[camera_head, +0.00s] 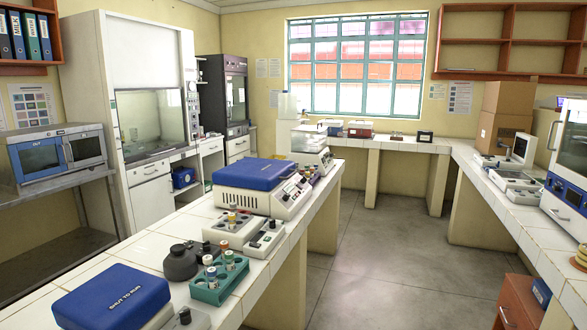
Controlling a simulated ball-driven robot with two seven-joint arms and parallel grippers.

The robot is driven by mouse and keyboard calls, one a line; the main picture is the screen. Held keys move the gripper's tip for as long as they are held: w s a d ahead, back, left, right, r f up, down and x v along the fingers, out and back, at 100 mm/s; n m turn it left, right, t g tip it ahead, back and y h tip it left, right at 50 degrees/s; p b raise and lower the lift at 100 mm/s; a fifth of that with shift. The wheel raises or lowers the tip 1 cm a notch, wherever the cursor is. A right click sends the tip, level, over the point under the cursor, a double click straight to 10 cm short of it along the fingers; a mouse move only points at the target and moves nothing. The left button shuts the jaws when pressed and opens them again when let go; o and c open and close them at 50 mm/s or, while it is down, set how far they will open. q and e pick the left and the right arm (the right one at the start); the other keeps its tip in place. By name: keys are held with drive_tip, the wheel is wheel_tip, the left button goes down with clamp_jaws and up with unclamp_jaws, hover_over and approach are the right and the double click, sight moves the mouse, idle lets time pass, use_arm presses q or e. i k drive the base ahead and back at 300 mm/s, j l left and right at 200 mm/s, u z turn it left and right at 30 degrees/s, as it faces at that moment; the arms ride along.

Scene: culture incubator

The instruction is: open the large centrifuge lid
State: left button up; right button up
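A centrifuge with a cream body (262,203) stands on the white tiled bench in the middle of the view. Its blue lid (256,173) lies flat and looks shut. The control panel is on its right front side. Neither of my grippers is in view.
Between the two blue lids stand a dark rounded flask (180,264), a green tube rack (219,281) with capped tubes and a small block device (233,229). More instruments (312,142) stand behind the centrifuge. The grey floor (385,250) right of the bench is clear.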

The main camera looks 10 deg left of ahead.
sight(252, 174)
drive_tip(key=i+l+u, duration=0.35)
drive_tip(key=i+l, duration=0.4)
drive_tip(key=i, duration=0.25)
drive_tip(key=i+l+u, duration=0.3)
drive_tip(key=i+l, duration=0.55)
drive_tip(key=l, duration=0.2)
